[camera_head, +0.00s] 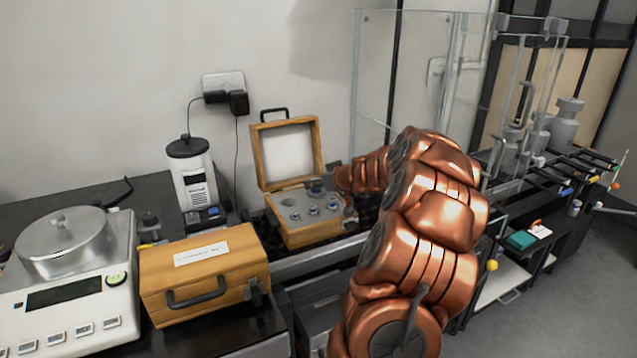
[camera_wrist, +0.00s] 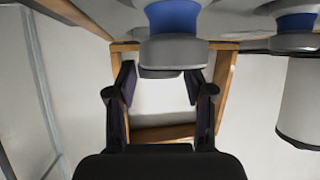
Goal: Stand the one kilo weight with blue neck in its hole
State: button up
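The open wooden weight box (camera_head: 297,239) stands on the bench with its lid up and several grey weights in its grey insert. A weight with a blue neck (camera_head: 316,188) is at the back of the box, beside my gripper (camera_head: 331,182), which reaches in from the right. In the wrist view my gripper (camera_wrist: 160,82) has its two dark fingers apart. A grey-knobbed weight with a blue neck (camera_wrist: 175,18) is at the fingertips, with a gap beside the left finger. Its base is out of view, so its seating cannot be told.
Another blue-necked weight (camera_wrist: 295,22) is close by in the wrist view. A closed wooden box (camera_head: 205,275) and a balance (camera_head: 78,290) stand at left. A white container (camera_head: 192,178) stands behind. Glass panels (camera_head: 405,75) rise behind my arm.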

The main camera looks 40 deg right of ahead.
jog(key=shift+o, duration=0.9)
jog(key=shift+r, duration=0.1)
jog(key=v, duration=1.2)
